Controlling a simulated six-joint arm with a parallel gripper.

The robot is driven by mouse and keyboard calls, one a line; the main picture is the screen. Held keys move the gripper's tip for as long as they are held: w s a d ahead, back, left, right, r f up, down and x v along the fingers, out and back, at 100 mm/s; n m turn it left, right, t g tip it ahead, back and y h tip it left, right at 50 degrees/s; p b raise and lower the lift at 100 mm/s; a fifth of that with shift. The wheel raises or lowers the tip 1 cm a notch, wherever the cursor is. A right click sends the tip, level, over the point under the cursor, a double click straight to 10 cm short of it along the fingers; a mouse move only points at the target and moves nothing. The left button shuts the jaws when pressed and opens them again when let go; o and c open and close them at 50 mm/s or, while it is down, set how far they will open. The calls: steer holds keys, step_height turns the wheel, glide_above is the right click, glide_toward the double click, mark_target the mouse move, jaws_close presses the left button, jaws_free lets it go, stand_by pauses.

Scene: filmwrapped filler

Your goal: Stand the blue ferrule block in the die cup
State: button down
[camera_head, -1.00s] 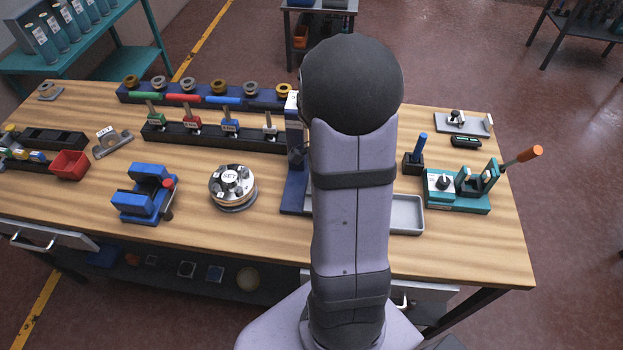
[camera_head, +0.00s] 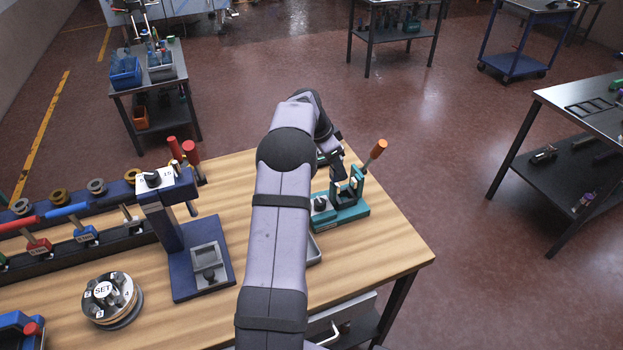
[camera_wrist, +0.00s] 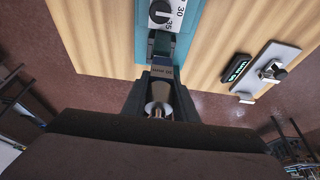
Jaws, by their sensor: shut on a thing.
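My gripper (camera_wrist: 158,92) points down at the teal fixture (camera_wrist: 156,47) and is shut on a shiny metal piece (camera_wrist: 158,100), seen between the fingers in the wrist view. A small labelled dark block (camera_wrist: 161,71) lies at the fingertips; whether it is part of the held piece I cannot tell. In the head view the teal fixture (camera_head: 350,213) stands right of my arm, which hides most of the gripper. A blue block (camera_head: 85,234) with a blue handle (camera_head: 66,211) sits in the black rack at left. I cannot pick out the die cup.
A navy stand (camera_head: 178,228) with a dial rises left of my arm. A round SET turntable (camera_head: 112,300) is in front. A grey plate (camera_wrist: 275,66) and a dark display (camera_wrist: 237,69) lie nearby. The right front corner is clear.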

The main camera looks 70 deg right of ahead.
steer(key=shift+s+d, duration=1.1)
steer(key=shift+s, duration=0.2)
steer(key=b, duration=0.5)
glide_above(350, 195)
steer(key=w, duration=0.1)
steer(key=shift+w+a+f, duration=0.1)
steer(key=shift+a+f, duration=0.15)
steer(key=shift+f, duration=1.2)
steer(key=shift+w+a+f, duration=0.1)
steer(key=shift+a+f, duration=0.1)
steer(key=shift+f, duration=1.25)
steer(key=shift+f+b, duration=1.25)
steer(key=shift+f, duration=0.55)
steer(key=c, duration=1.4)
jaws_free()
steer(key=shift+a, duration=0.1)
steer(key=shift+o, duration=0.3)
steer(key=shift+s+f, duration=0.1)
steer(key=shift+f, duration=0.05)
steer(key=shift+a, duration=0.1)
steer(key=shift+d+b+v, duration=0.15)
steer(key=shift+b+v, duration=0.5)
steer(key=shift+v, duration=1.3)
steer(key=shift+d+b+v, duration=0.1)
steer(key=shift+b+v, duration=0.5)
steer(key=shift+v, duration=1.4)
